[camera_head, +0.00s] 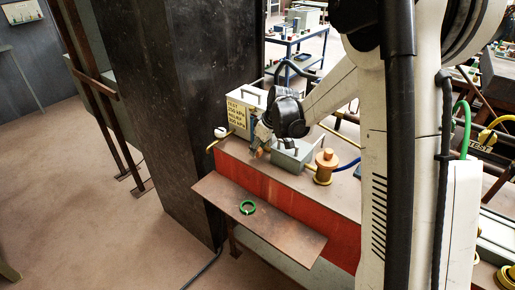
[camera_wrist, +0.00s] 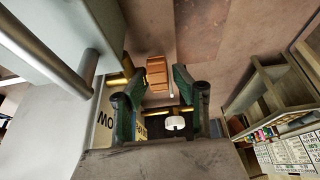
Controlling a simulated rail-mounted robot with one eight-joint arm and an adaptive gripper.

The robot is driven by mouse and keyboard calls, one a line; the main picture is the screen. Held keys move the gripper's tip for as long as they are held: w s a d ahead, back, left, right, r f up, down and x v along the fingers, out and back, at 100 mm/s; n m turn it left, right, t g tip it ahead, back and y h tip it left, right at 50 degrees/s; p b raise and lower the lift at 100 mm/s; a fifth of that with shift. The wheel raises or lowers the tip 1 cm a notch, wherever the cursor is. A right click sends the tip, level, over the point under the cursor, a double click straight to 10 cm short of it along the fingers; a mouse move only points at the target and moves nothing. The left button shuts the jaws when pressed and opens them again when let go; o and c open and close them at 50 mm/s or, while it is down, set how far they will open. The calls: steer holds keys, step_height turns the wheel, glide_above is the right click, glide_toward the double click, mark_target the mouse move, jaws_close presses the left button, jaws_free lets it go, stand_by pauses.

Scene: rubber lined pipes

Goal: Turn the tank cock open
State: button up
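In the wrist view my gripper (camera_wrist: 158,80) is open, with two dark green fingers apart. An orange-brown block-like handle (camera_wrist: 156,72) shows between the fingertips; I cannot tell whether they touch it. A small orange part (camera_head: 260,153) shows below my gripper in the head view. A white knob (camera_wrist: 175,123) shows nearer the palm, and a white knob on a brass pipe (camera_head: 220,132) shows at the bench's left end. Which part is the tank cock is unclear.
A grey box with a handle (camera_head: 291,156) stands right of my gripper, then a brass cylinder with an orange top (camera_head: 325,166). A green ring (camera_head: 247,207) lies on the front shelf (camera_head: 285,228). A dark column (camera_head: 180,110) stands left of the bench.

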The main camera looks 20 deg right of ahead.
jaws_close()
steer(key=shift+a, duration=0.1)
steer(key=g+h+b, duration=0.2)
steer(key=g, duration=0.1)
steer(key=w+g+h+b, duration=0.1)
steer(key=shift+a+f, duration=0.1)
steer(key=shift+a, duration=0.2)
steer(key=g+h+b, duration=0.2)
steer(key=shift+w+a+f+g+b, duration=0.1)
steer(key=shift+w+f+g+b, duration=0.05)
steer(key=shift+g+b, duration=0.25)
steer(key=shift+g+h+b, duration=0.6)
steer(key=shift+b, duration=0.45)
